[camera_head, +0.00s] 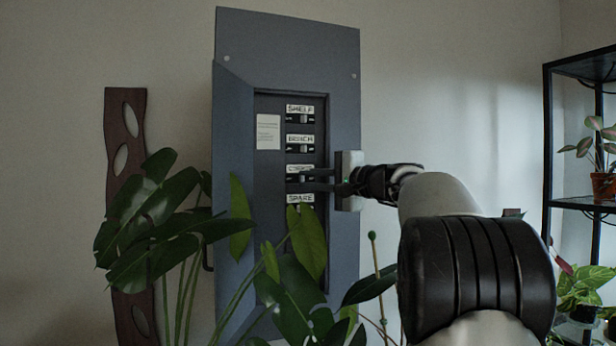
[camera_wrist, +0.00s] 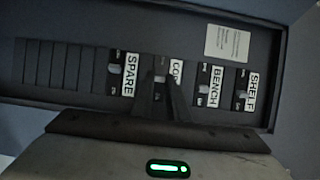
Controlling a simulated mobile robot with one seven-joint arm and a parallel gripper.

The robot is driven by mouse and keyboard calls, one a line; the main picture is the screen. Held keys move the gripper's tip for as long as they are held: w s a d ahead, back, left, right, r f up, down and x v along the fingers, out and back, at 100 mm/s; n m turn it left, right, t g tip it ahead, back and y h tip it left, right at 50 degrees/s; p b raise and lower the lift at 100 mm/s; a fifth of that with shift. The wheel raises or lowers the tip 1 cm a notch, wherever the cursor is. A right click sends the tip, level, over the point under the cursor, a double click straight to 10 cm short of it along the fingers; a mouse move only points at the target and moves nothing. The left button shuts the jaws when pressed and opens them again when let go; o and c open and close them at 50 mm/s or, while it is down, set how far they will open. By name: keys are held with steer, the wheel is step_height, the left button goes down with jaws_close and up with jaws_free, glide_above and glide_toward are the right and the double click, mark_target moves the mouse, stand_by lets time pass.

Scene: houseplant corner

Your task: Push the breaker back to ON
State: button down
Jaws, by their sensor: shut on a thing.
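A grey breaker panel (camera_head: 340,80) hangs on the wall with its door (camera_head: 232,110) swung open to the left. Inside is a column of breakers labelled SHELF (camera_head: 300,108), BENCH (camera_head: 300,139), a third whose label begins "CO", and SPARE (camera_head: 300,198). My gripper (camera_head: 304,180) reaches in from the right at the third breaker (camera_wrist: 176,70). In the wrist view my gripper (camera_wrist: 160,82) has its fingers close together, shut on that breaker's small handle. The fingers hide most of the handle and part of the label, so its ON or OFF position cannot be read.
Large green leaves (camera_head: 150,215) stand before the panel's lower left, and some reach up near the SPARE breaker. A dark wooden slat (camera_head: 125,110) is on the wall at left. A black shelf (camera_head: 548,150) with potted plants stands at right. Bare wall lies between panel and shelf.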

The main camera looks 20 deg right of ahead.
stand_by(0.3)
steer(key=c, duration=1.7)
jaws_free()
steer(key=shift+w, duration=0.1)
steer(key=shift+d, duration=0.1)
steer(key=v, duration=1.7)
steer(key=shift+d, duration=0.3)
